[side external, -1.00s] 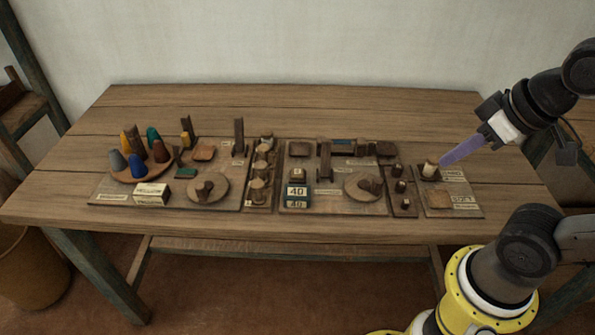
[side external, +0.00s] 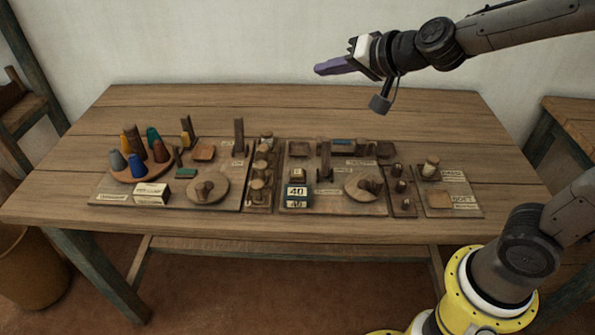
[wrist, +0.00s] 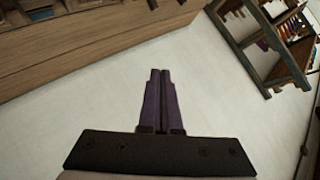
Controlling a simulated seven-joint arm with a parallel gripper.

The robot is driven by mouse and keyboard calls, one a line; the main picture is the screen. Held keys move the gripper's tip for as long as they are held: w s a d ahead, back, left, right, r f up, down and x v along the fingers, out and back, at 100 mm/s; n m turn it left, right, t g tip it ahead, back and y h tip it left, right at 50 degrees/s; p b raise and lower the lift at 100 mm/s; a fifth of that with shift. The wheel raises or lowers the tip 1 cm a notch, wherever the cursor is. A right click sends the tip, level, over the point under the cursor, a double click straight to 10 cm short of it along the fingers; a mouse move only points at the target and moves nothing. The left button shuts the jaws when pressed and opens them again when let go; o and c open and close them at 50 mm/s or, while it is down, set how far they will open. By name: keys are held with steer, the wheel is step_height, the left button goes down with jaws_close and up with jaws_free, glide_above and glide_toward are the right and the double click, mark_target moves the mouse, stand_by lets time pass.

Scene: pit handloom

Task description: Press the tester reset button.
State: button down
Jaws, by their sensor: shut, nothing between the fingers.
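My gripper (side external: 320,69) is shut and empty, held high above the back of the table and pointing left in the side view. In the wrist view its purple fingers (wrist: 160,75) lie together, in front of pale wall. The panel labels are too small to read, so I cannot tell which control is the tester reset button. Small dark knobs (side external: 401,186) stand in a column on a narrow strip right of centre. A dark green box (side external: 297,197) reading 40 stands left of them. A pale-topped knob (side external: 431,166) and a square wooden pad (side external: 439,199) are on the rightmost panel.
Colored cones (side external: 137,166) stand on a round tray at left. Round wooden discs with raised handles (side external: 208,188) and upright posts (side external: 239,137) rise from the panels. The wooden table (side external: 330,225) is bare along its front and back edges. A shelf (wrist: 288,50) shows in the wrist view.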

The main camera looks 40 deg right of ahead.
steer(key=w+f+m+g+h, duration=0.25)
steer(key=w+f, duration=0.25)
steer(key=f, duration=0.4)
glide_above(299, 175)
step_height(299, 175, down, 8)
steer(key=shift+r+g+y, duration=0.1)
steer(key=shift+g+y, duration=0.25)
steer(key=shift+g, duration=0.1)
steer(key=shift+f, duration=4.4)
steer(key=shift+f, duration=0.1)
steer(key=shift+f, duration=0.3)
